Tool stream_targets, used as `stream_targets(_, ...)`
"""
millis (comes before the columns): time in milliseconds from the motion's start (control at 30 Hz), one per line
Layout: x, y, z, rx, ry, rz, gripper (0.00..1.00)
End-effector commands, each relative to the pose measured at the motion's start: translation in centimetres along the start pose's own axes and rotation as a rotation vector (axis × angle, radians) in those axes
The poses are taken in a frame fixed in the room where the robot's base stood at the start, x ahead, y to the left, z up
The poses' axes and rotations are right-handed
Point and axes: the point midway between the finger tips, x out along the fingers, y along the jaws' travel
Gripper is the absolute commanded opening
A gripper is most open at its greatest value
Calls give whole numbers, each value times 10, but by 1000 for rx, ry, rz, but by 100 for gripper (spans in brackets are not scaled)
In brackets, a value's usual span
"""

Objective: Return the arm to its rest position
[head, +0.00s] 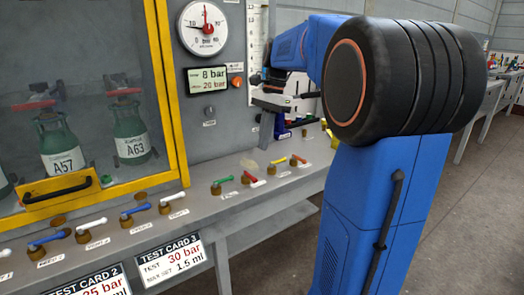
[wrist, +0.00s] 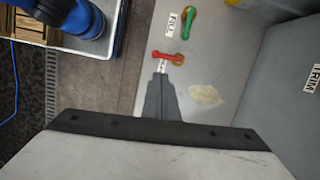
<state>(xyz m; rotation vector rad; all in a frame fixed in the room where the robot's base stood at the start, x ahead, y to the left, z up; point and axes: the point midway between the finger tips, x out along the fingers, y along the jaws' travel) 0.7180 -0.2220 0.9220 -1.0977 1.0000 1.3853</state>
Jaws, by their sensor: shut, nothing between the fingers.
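My blue arm with black joint rings reaches in from the right in the head view, bent over the bench. My gripper (wrist: 161,75) shows in the wrist view as a dark tapered shape with its fingers together and nothing between them. In that view its tip appears just below the red valve handle (wrist: 168,57); I cannot tell the height gap. In the head view the wrist and gripper are partly hidden behind the arm, in front of the grey panel.
The grey bench (head: 240,205) carries a row of coloured valve handles. A yellow-framed cabinet (head: 168,90) holds green cylinders (head: 131,130). A pressure gauge (head: 203,27) and display (head: 207,79) sit on the panel. Open floor (head: 465,220) lies to the right.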

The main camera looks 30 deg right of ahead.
Motion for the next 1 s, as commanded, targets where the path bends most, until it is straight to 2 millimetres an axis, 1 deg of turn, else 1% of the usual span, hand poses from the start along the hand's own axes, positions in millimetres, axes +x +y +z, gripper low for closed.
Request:
stream_targets(33,-3,0,0,0,1,-1,0)
stream_targets(167,-6,1,1,0,1,-1,0)
stream_targets(733,-6,2,3,-11,4,-2,0)
stream_targets(867,1,13,17,-84,27,-16,0)
stream_targets(1000,18,36,45,-247,78,-42,0)
